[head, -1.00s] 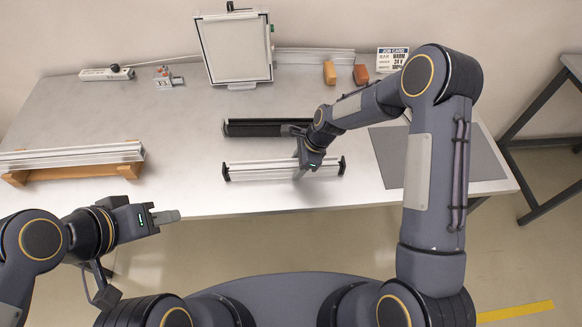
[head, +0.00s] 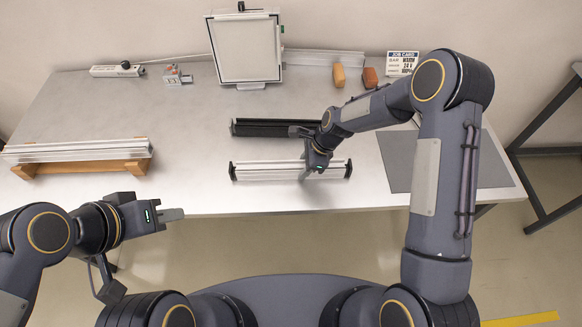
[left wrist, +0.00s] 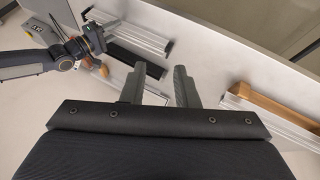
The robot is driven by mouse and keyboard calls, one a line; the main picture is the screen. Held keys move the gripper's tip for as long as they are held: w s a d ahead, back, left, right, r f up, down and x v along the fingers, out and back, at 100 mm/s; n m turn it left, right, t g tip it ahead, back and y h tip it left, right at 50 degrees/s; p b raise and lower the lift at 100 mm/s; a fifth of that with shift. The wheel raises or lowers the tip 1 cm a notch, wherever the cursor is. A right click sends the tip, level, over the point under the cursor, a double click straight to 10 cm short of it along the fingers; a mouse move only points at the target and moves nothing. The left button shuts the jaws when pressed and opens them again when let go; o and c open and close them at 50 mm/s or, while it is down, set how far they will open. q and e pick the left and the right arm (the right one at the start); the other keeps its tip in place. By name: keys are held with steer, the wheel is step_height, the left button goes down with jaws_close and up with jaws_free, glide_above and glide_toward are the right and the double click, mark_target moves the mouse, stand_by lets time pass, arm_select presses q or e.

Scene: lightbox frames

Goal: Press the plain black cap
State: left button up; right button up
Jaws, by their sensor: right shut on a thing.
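A silver rail (head: 270,171) lies near the table's front edge, with a plain black cap on its left end (head: 233,171) and another on its right end (head: 349,169). It also shows in the left wrist view (left wrist: 135,35). My right gripper (head: 306,173) is shut on the rail, right of its middle; its fingertips are partly hidden. My left gripper (head: 172,214) is empty, in front of the table's edge and left of the rail. In the left wrist view its two fingers (left wrist: 160,88) stand apart.
A black rail (head: 270,128) lies just behind the silver one. Long silver bars (head: 75,152) rest on wooden supports (head: 85,169) at the left. A framed white panel (head: 245,48), a power strip (head: 118,71) and a grey mat (head: 440,168) are also on the table.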

arm_select(q)
steer(key=c, duration=0.5)
steer(key=shift+w+a+r, duration=0.1)
steer(key=shift+w+r, duration=0.05)
steer(key=shift+w, duration=0.1)
jaws_close()
steer(key=w+a+f+n+g+h, duration=0.1)
steer(key=w+a+n+g, duration=0.15)
steer(key=w+n, duration=0.4)
steer(key=w+a+f+n+g+h, duration=0.1)
steer(key=w+a+f+n+g, duration=0.15)
steer(key=w, duration=0.75)
steer(key=w+a+f+n+h, duration=0.3)
steer(key=w+f+n, duration=0.4)
steer(key=f, duration=0.8)
steer(key=shift+w+a+f+g, duration=0.4)
steer(key=shift+w+a, duration=0.15)
steer(key=shift+w, duration=0.9)
